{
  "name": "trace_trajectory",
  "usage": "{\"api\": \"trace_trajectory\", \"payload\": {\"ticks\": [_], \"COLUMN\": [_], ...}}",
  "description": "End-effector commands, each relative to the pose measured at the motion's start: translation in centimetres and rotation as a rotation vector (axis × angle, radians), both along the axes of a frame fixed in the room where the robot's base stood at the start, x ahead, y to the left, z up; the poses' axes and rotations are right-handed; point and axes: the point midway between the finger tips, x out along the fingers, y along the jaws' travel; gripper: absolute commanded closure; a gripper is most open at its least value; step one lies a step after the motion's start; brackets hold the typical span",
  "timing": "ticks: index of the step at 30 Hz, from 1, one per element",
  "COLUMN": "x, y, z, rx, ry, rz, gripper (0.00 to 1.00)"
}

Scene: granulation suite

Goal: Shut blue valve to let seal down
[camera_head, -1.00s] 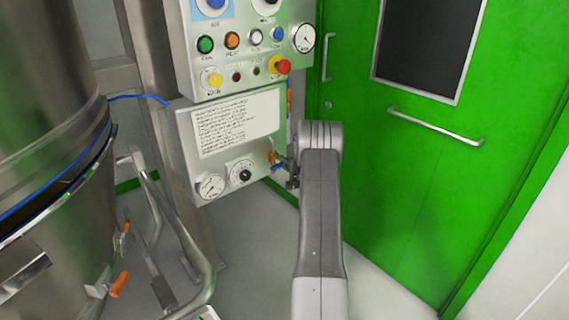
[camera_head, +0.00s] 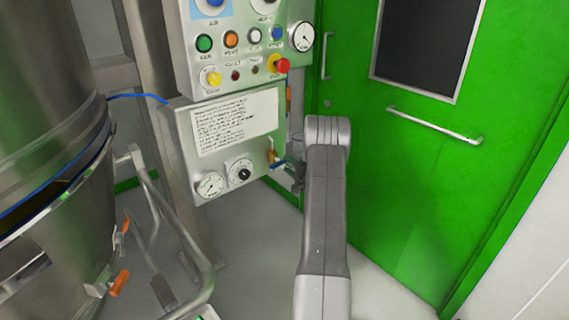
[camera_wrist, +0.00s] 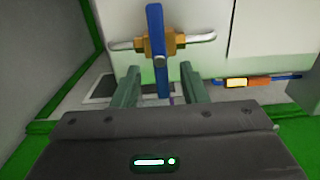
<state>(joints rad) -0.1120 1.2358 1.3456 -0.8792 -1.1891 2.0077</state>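The blue valve has a brass body (camera_wrist: 150,44) and a long blue handle (camera_wrist: 155,22), seen close in the wrist view. The handle runs up and down the picture, crosswise to the silver pipe through the body. My gripper (camera_wrist: 160,84) is open. Its fingers stand apart on both sides of the handle's lower part, with a gap visible on each side. In the head view the blue handle (camera_head: 279,162) shows at the right edge of the lower panel, with my gripper (camera_head: 295,175) beside it, partly hidden by my arm.
The control panel (camera_head: 190,75) with buttons and a red stop knob (camera_head: 278,64) is above. Dial gauges (camera_head: 210,184) are left of the valve. A green door (camera_head: 400,190) stands behind, right. A steel vessel (camera_head: 50,120) and bent rail (camera_head: 190,250) are left. An orange fitting (camera_wrist: 247,82) is right.

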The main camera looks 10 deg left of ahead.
Motion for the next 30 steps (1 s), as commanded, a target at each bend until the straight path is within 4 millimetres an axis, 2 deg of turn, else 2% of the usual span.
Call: {"api": "trace_trajectory", "payload": {"ticks": [6, 12, 18, 30], "x": [-3.2, -5.4, -6.3, -6.3], "y": [-4.3, -7.1, -8.2, -8.1], "z": [0.1, 0.0, 0.0, 0.0], "rx": [0.001, 0.0, 0.001, 0.0], "ry": [0.002, 0.002, 0.001, 0.0], "rz": [-0.004, -0.003, -0.002, 0.0], "gripper": [0.61, 0.61, 0.61, 0.61]}}
